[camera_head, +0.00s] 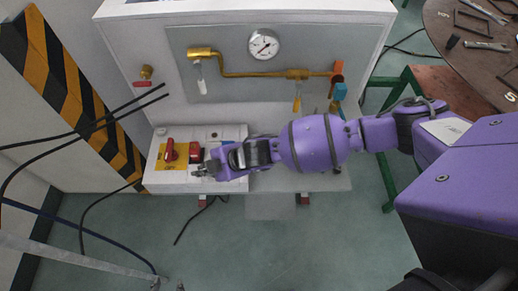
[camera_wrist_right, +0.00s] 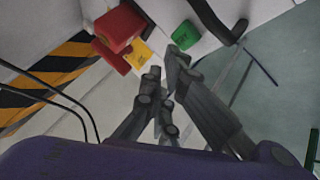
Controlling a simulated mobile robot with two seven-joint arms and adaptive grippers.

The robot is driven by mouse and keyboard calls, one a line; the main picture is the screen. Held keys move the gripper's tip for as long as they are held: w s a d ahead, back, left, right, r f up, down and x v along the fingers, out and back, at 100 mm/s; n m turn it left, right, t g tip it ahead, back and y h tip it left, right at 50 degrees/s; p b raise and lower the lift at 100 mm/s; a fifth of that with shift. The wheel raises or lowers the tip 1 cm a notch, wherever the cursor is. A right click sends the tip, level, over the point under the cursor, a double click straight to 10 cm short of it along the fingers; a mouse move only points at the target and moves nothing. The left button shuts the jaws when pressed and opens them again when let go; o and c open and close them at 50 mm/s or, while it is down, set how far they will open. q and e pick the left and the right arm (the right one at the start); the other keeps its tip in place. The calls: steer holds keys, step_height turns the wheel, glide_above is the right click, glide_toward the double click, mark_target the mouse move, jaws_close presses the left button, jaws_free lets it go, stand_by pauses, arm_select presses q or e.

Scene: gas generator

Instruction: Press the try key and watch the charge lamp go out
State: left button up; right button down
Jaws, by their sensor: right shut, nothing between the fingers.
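My right gripper (camera_head: 198,171) is shut and empty, over the front part of the white control ledge. In the right wrist view its fingertips (camera_wrist_right: 170,72) point toward a green key (camera_wrist_right: 186,35) with dark, unreadable marking; a gap seems to remain, but contact cannot be told. In the head view the gripper hides the green key. My left gripper is out of view.
A red rotary handle (camera_head: 169,152) on a yellow plate stands left of the fingertips. The white cabinet behind carries a gauge (camera_head: 264,44) and brass pipe (camera_head: 240,73). Black cables (camera_head: 85,130) cross at left. A round table (camera_head: 470,50) with tools stands far right.

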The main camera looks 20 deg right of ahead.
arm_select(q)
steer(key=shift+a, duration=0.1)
arm_select(e)
steer(key=shift+w, duration=0.1)
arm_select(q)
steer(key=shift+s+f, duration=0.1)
arm_select(e)
steer(key=shift+f, duration=0.3)
